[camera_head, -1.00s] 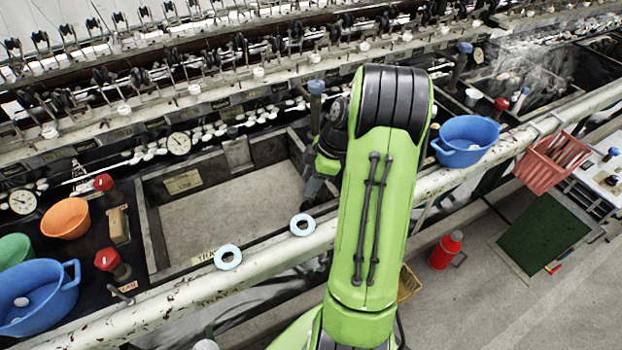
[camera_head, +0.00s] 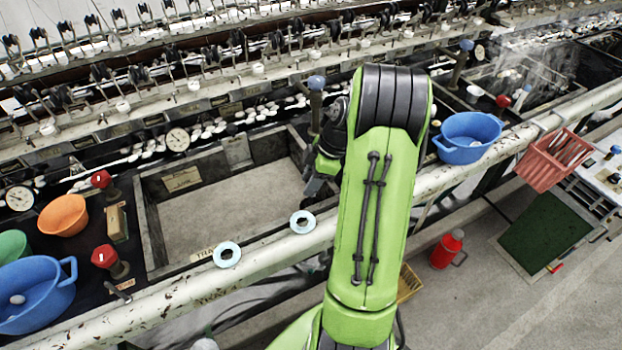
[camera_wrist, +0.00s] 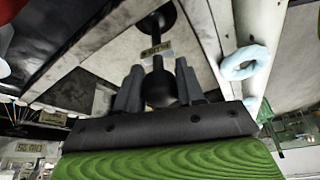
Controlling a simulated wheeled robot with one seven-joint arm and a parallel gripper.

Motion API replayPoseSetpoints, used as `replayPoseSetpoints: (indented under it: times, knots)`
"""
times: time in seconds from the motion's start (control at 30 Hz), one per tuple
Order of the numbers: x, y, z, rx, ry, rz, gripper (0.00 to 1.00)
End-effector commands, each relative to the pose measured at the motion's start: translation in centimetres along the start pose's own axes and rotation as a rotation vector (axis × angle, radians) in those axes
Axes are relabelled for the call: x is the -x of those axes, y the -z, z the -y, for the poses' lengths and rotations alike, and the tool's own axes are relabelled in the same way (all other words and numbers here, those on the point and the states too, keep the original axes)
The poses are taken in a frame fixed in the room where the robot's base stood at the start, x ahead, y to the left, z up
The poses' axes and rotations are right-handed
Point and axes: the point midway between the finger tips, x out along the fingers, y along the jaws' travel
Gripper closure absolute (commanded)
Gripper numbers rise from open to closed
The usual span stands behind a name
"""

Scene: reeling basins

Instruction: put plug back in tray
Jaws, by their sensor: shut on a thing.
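In the wrist view my gripper (camera_wrist: 159,84) is shut on a dark plug (camera_wrist: 160,90). The plug has a rounded lower part, a thin stem and a wide dark disc (camera_wrist: 155,20) at its far end. In the head view my gripper (camera_head: 316,187) is at the right end of a grey rectangular basin (camera_head: 225,215), mostly hidden by my green arm, and the plug cannot be made out. A small label starting "TRA" (camera_head: 203,254) is on the basin's front rim; a label also shows beyond the plug in the wrist view (camera_wrist: 157,51).
Two pale blue rings (camera_head: 227,254) (camera_head: 303,222) lie along the front rail (camera_head: 170,295); one shows in the wrist view (camera_wrist: 245,62). Red-topped posts (camera_head: 105,257) and bowls (camera_head: 64,215) stand left. A blue tub (camera_head: 467,138) is right. A blue-topped post (camera_head: 316,95) stands behind my gripper.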

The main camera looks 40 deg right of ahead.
Motion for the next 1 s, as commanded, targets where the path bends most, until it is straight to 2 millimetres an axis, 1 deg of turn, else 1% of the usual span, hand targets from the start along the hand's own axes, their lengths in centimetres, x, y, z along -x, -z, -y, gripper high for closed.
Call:
replayPoseSetpoints:
  times: [0.57, 0.6, 0.77, 1.0]
  knots:
    - [-0.86, -0.34, -0.01, 0.001, 0.000, 0.000, 0.88]
    - [-0.82, -0.32, -0.01, 0.001, 0.000, 0.000, 0.57]
    - [-0.79, -0.32, -0.01, 0.000, 0.000, 0.000, 0.33]
    - [-0.79, -0.34, 0.01, -0.001, 0.000, 0.000, 0.32]
